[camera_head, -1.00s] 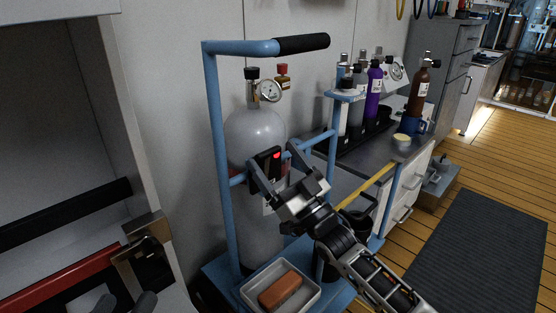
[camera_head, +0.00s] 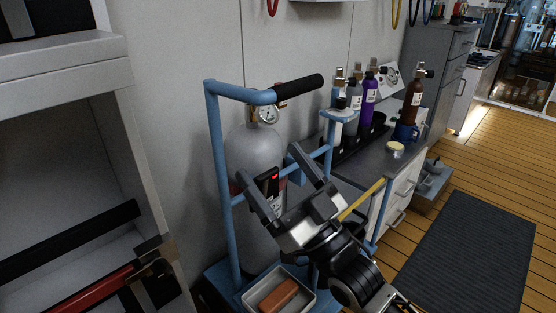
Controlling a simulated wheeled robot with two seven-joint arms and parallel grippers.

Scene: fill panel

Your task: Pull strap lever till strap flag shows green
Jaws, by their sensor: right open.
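A grey gas cylinder (camera_head: 251,152) stands upright in a blue trolley frame (camera_head: 222,150) against the wall. A dark strap buckle (camera_head: 262,184) sits on the cylinder's front, with a small flag (camera_head: 274,178) showing red. The strap lever cannot be told apart from the dark buckle. My right gripper (camera_head: 267,161) is open and empty. Its fingers spread to either side of the buckle in the picture, partly covering the cylinder and strap; contact cannot be told. My left gripper is not in view.
The trolley has a black handle grip (camera_head: 298,86) on top and a tray (camera_head: 305,303) with a brown block (camera_head: 279,295) below. A counter (camera_head: 372,168) with several bottles stands at right. An open cabinet (camera_head: 70,150) is at left. A dark mat (camera_head: 465,250) lies on the floor.

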